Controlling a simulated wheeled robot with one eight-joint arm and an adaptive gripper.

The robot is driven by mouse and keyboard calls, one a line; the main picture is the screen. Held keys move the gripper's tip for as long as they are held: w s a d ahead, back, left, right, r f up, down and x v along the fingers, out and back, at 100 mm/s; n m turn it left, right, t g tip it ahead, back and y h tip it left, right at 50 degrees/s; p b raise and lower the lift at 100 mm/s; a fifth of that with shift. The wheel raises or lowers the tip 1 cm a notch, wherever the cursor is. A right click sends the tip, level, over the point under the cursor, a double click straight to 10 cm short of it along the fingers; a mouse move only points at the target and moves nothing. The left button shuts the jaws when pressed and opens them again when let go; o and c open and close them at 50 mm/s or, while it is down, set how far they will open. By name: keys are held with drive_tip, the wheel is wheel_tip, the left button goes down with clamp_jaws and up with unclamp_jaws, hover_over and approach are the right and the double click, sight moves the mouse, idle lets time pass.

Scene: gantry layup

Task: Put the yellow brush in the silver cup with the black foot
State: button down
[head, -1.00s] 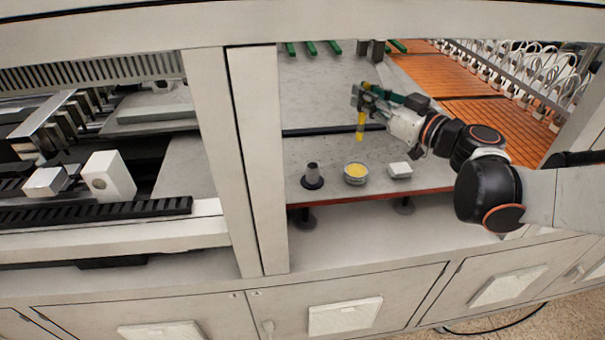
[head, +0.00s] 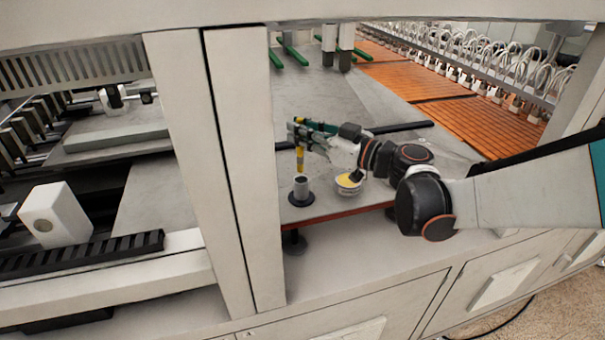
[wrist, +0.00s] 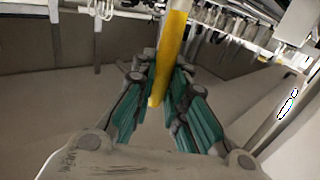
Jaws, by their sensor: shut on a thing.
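My gripper (head: 302,130) is shut on the yellow brush (head: 300,160), which hangs below the fingers, close to upright. The brush also shows between the green fingers in the wrist view (wrist: 168,60). The silver cup with the black foot (head: 301,188) stands on the grey shelf, directly below the brush in the head view. The brush's lower end appears just above the cup's rim; I cannot tell whether it is over or behind the opening. The cup cannot be made out in the wrist view.
A round dish with yellow contents (head: 349,183) stands right of the cup, partly under my arm. A white post (head: 240,160) rises close on the left. The shelf's front edge (head: 345,213) is near the cup. Orange panels (head: 430,95) lie behind.

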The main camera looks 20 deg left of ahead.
sight(302, 162)
drive_tip(key=shift+f+b, duration=2.2)
drive_tip(key=shift+f, duration=1.75)
drive_tip(key=shift+f, duration=0.2)
drive_tip(key=c, duration=1.6)
unclamp_jaws()
drive_tip(key=shift+r, duration=0.1)
drive_tip(key=shift+d+r, duration=0.1)
drive_tip(key=shift+r, duration=0.05)
drive_tip(key=p+v, duration=0.1)
drive_tip(key=v, duration=1.1)
